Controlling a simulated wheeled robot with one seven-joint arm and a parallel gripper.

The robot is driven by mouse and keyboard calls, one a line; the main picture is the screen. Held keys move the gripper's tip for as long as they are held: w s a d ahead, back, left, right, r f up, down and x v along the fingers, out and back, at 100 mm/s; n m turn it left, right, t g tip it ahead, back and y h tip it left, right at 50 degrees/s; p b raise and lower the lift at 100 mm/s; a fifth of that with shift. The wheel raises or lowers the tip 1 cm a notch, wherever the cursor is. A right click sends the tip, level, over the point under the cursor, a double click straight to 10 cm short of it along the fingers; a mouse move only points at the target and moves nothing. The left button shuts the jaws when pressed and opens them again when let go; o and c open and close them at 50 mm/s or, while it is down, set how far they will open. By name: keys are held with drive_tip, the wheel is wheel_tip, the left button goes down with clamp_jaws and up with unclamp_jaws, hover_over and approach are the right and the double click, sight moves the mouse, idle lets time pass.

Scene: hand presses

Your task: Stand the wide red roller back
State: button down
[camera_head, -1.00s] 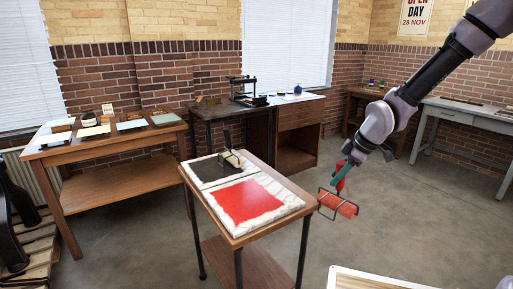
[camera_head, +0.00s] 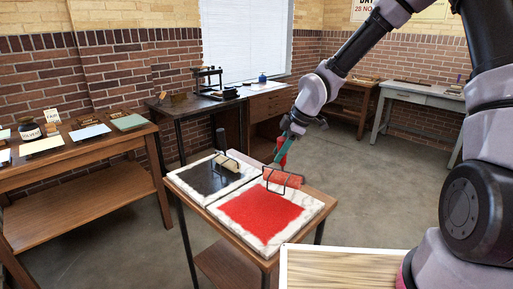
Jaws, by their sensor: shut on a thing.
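The wide red roller (camera_head: 284,178) has a red cylinder in a dark wire frame and a red handle. My gripper (camera_head: 284,143) is shut on its handle, which points up. The roller is at the back right edge of the red-inked slab (camera_head: 262,215); I cannot tell whether it touches the slab or hangs just above it. A second roller (camera_head: 228,163), pale with a black handle, stands on the black-inked slab (camera_head: 211,178) to the left. Both slabs lie on a small wooden table (camera_head: 317,203). My gripper partly hides the red roller's handle.
A wooden table (camera_head: 100,148) with cards and a jar stands at the left. A small press (camera_head: 210,82) stands on the back bench. A light wooden board or tray (camera_head: 340,262) with a white edge is at the front right. Open floor lies right of the small table.

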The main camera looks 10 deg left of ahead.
drive_tip(key=shift+w+a+f, duration=0.1)
drive_tip(key=shift+a+f, duration=0.05)
drive_tip(key=shift+a, duration=0.3)
drive_tip(key=shift+f, duration=2.6)
drive_tip(key=shift+c, duration=2)
unclamp_jaws()
drive_tip(key=o, duration=0.4)
